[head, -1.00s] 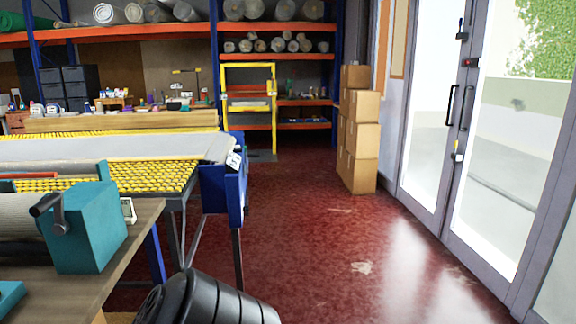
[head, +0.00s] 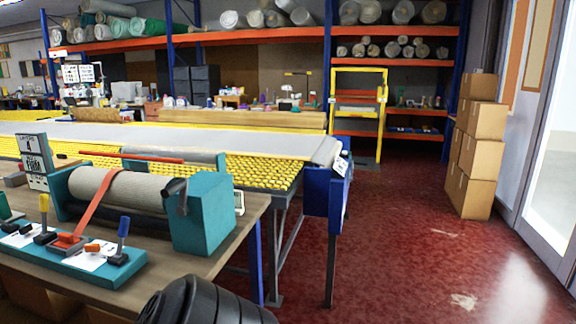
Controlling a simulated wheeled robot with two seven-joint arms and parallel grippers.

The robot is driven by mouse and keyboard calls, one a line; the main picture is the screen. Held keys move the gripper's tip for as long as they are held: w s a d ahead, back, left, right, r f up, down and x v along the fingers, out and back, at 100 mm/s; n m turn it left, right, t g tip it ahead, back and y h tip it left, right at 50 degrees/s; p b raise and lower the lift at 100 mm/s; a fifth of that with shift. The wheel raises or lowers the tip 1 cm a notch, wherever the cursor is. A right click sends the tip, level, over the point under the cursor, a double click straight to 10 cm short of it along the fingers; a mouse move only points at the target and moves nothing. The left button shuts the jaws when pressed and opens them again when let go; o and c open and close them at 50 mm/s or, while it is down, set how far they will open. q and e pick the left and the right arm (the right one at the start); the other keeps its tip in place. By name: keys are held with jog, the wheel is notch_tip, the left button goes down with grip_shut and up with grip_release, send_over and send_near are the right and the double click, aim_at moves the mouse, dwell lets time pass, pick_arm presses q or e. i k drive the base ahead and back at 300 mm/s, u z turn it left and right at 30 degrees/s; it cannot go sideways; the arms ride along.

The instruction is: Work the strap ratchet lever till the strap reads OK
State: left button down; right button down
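An orange strap (head: 98,203) runs over a grey-beige rug roll (head: 130,191) held between teal end blocks on the workbench. The strap comes down to a red-orange ratchet (head: 68,243) on a teal plate (head: 95,265) at the bench's front. A white sign board (head: 37,155) stands behind on the left. Neither gripper is in view.
The wooden workbench (head: 225,247) fills the lower left. Behind it is a long table with yellow rollers (head: 262,172) and a blue end (head: 320,192). Stacked cardboard boxes (head: 478,140) stand at the right. The red floor (head: 400,245) between them is clear.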

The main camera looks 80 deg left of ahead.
aim_at(44, 199)
jog(key=u, duration=4.35)
